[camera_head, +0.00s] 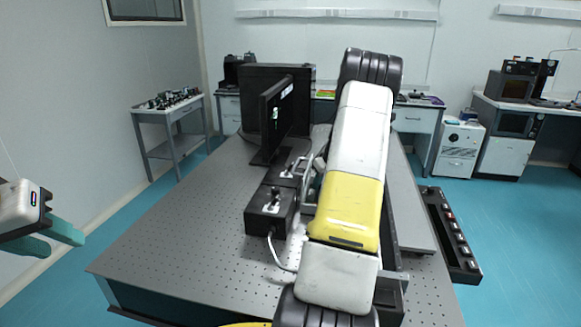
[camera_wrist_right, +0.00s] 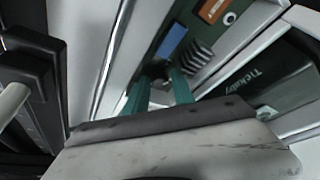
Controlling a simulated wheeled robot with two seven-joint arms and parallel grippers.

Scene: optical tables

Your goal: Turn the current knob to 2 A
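The current knob cannot be made out for certain in either view. In the right wrist view, the teal fingers of my right gripper (camera_wrist_right: 160,90) are apart, reaching toward a green circuit board (camera_wrist_right: 205,48) with a blue part and grey fins. A small greyish shape shows between the fingers; I cannot tell what it is or whether they touch it. In the head view, my right arm hides this gripper and much of the equipment under it. My left gripper (camera_head: 55,238) is open and empty at the far left, off the table's side.
A monitor (camera_head: 276,118) stands on the perforated optical table (camera_head: 190,235). A black box (camera_head: 270,210) with a cable sits in front of it. A dark panel lettered "Tickably" (camera_wrist_right: 268,85) lies right of the right fingers. The table's left half is clear.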

